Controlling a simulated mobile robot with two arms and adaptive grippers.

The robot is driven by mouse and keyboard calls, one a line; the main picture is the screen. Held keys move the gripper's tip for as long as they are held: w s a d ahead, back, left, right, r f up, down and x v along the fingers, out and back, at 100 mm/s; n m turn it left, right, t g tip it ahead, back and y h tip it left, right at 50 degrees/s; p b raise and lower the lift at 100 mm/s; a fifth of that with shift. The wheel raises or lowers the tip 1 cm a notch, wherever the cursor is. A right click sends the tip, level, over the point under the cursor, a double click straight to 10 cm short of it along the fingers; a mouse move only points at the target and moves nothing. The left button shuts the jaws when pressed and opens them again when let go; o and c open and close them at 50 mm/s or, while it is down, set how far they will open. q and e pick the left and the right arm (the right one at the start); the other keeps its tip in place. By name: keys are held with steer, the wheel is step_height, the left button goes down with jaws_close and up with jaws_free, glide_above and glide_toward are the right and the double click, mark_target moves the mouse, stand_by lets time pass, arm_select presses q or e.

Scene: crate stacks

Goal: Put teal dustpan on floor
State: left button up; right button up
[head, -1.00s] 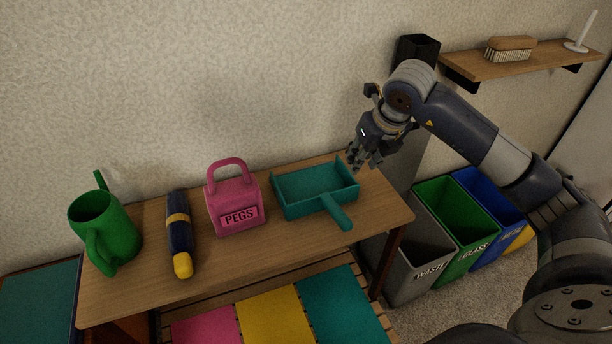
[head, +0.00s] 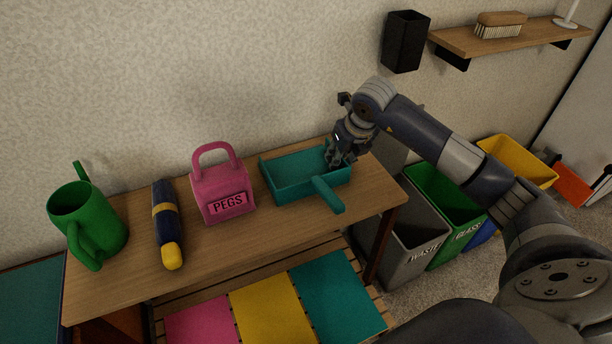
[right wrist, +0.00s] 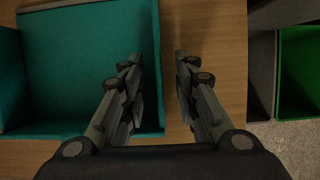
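The teal dustpan (head: 290,184) lies on the right part of the wooden table, its handle (head: 329,195) pointing to the front right. My right gripper (head: 340,158) is at the dustpan's right edge. In the right wrist view the gripper (right wrist: 158,58) is open, with one finger over the inside of the dustpan (right wrist: 80,60) and the other outside its side wall. I cannot tell whether the fingers touch the wall. The floor (head: 445,290) shows at the lower right. My left gripper is not in view.
A pink peg holder (head: 221,190), a dark blue and yellow tool (head: 165,225) and a green watering can (head: 95,225) stand or lie left of the dustpan. Bins (head: 415,240) stand right of the table (head: 245,240).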

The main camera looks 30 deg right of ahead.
jaws_close()
steer(key=shift+r, duration=0.1)
